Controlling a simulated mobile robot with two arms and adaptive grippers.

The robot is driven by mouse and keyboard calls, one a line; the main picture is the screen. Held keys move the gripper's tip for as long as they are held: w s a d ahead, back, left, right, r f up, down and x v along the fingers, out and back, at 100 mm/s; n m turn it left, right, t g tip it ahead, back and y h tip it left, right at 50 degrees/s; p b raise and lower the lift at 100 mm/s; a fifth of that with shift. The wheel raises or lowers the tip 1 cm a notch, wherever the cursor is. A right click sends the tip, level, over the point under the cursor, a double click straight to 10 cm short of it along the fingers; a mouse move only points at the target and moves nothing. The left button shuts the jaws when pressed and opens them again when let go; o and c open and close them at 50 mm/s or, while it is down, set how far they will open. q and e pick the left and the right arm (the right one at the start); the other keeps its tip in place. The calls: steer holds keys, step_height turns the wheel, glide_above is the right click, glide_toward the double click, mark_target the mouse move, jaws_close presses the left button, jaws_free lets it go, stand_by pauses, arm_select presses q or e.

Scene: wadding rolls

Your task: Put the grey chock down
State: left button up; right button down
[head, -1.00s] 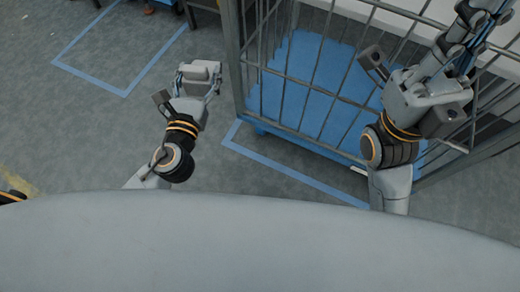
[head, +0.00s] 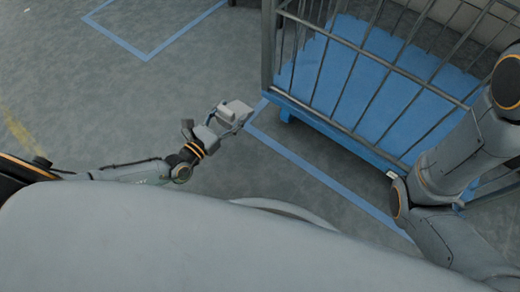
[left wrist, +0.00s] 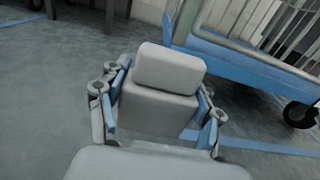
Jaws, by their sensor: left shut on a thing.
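The grey chock (head: 238,108) is a small block with a stepped top. My left gripper (head: 228,116) is shut on it, left of the cart's near corner. In the left wrist view the chock (left wrist: 165,82) fills the middle, with a finger of the left gripper (left wrist: 158,112) on each side. The chock looks low, but I cannot tell whether its underside touches the floor. My right arm shows at the right of the head view; its gripper is out of the picture.
A wire-sided cart (head: 268,50) with a blue base (head: 345,135) stands right of the chock; its black caster (left wrist: 300,114) shows in the left wrist view. Blue lines mark the grey floor (head: 140,105). The floor left of the chock is clear.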

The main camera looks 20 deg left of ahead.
arm_select(q)
steer(key=d+f+b, duration=0.1)
steer(key=d+f, duration=0.1)
steer(key=d, duration=0.1)
steer(key=s+d+f+b, duration=0.1)
steer(key=d+f+b, duration=0.1)
steer(key=d, duration=0.1)
steer(key=s+d+f+b, duration=0.1)
steer(key=d+f+b, duration=0.1)
steer(key=f, duration=0.1)
steer(key=shift+s+d+f, duration=0.1)
steer(key=shift+d, duration=0.3)
steer(key=shift+d+f+b, duration=0.15)
steer(key=shift+f+b, duration=0.05)
steer(key=shift+b, duration=0.1)
steer(key=f+b, duration=0.1)
steer(key=f, duration=0.1)
steer(key=f+b, duration=0.1)
steer(key=shift+s+d+f+b, duration=0.1)
steer(key=shift+d+f+b, duration=0.15)
steer(key=shift+f+b, duration=0.1)
steer(key=shift+r, duration=0.15)
steer(key=o, duration=1.5)
